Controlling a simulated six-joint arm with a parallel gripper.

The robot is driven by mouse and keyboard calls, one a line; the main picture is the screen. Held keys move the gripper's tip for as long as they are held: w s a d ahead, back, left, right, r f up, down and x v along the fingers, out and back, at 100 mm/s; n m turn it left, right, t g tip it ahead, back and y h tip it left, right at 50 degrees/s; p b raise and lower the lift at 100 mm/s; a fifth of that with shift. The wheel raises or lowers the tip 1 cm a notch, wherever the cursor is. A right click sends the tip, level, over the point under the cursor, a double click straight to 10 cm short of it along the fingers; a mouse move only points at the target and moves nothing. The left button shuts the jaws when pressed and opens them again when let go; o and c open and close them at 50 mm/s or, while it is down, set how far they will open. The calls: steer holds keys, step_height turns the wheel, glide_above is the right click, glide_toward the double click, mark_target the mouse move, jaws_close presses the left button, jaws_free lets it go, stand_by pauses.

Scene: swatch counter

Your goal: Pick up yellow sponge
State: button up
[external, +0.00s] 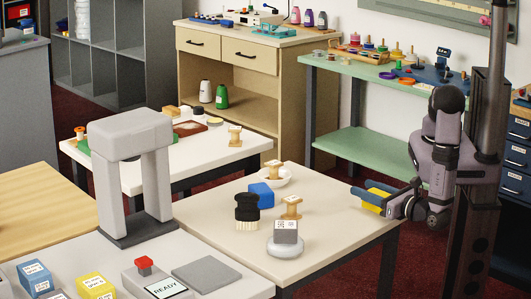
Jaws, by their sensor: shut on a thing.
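My gripper (373,197) reaches in from the right and is shut on the sponge. Its dark near finger crosses in front of the sponge and hides part of it. I cannot tell whether the sponge is clear of the tabletop or touching it.
A grey arch (131,175) stands left. The table's front right is clear.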

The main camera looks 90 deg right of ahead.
steer(key=shift+r, duration=0.1)
steer(key=shift+r, duration=4.85)
